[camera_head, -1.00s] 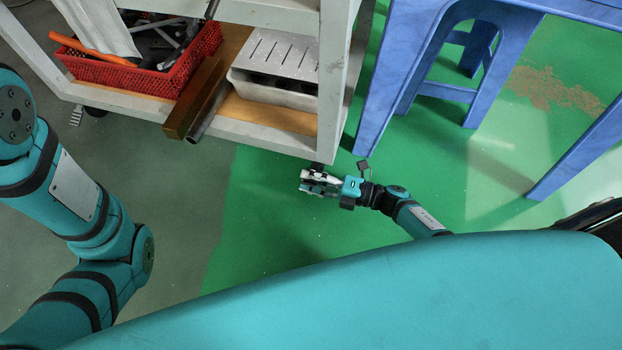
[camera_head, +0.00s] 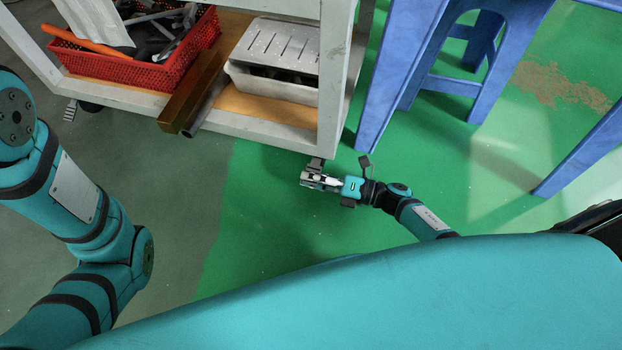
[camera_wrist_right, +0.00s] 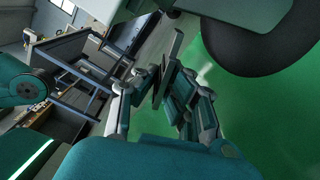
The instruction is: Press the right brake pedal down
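The right brake pedal (camera_head: 316,165) is a small dark tab under the cart's front right corner in the camera_head view. My right gripper (camera_head: 306,180) is just below it in the picture, close to it; I cannot tell whether they touch. In the right wrist view my right gripper (camera_wrist_right: 172,75) has its fingers drawn together, with nothing seen between them. A dark round caster wheel (camera_wrist_right: 262,42) is at the upper right there, beside the fingers. The pedal is not clear in that view. My left arm shows at the left of the camera_head view; its gripper is out of frame.
The pale cart (camera_head: 335,75) carries a red basket (camera_head: 135,72) of tools, brown and grey bars, and a white slotted box (camera_head: 272,85) on its lower shelf. A blue stool (camera_head: 405,65) stands to its right. Green floor (camera_head: 270,235) in front is clear.

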